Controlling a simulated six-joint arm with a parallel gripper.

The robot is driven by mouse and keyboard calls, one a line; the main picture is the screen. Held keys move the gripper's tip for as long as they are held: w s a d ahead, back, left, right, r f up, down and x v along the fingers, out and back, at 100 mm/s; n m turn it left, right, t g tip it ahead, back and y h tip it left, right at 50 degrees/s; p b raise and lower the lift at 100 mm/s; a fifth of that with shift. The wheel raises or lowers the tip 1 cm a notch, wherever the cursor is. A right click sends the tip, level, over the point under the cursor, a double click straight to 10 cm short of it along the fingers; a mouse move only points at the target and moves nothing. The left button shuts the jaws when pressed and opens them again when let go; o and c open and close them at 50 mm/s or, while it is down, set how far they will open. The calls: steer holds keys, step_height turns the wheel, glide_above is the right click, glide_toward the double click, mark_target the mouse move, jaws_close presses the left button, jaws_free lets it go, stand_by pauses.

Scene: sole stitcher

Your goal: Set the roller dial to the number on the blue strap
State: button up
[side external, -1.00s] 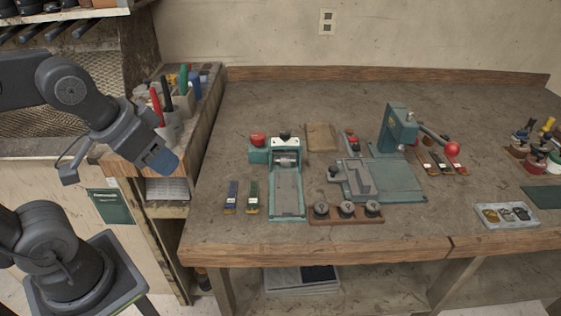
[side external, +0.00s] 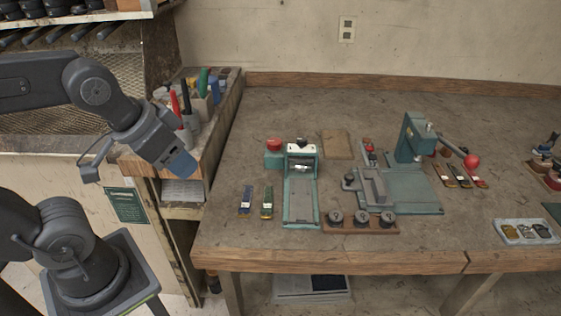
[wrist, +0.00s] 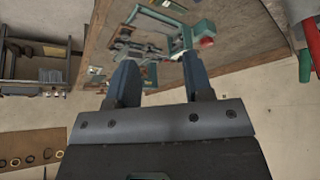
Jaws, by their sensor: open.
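The blue strap (side external: 246,200) lies on the bench at the left, beside a green strap (side external: 267,202). Each has a small pale tag near one end, but the number is too small to read. The roller machine (side external: 301,188) is a teal frame right of the straps, with a metal roller at its back and a red knob (side external: 274,144) at its left. A small black and white part (side external: 299,144) tops the roller; the dial's setting cannot be read. My gripper (wrist: 160,70) is open and empty, left of the bench and well away from the straps and roller.
A wooden rack of three dark knobs (side external: 361,221) sits in front of a teal press (side external: 414,142) with a red-ended lever. A tool holder with red and green handles (side external: 196,105) stands near my gripper. A grey tray (side external: 527,231) is at right. The bench front is clear.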

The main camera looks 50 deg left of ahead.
steer(key=n+g, duration=0.6)
steer(key=n, duration=0.3)
glide_above(243, 212)
step_height(243, 212, down, 10)
step_height(243, 212, down, 14)
steer(key=shift+r, duration=0.15)
steer(key=c, duration=0.7)
steer(key=shift+r, duration=0.1)
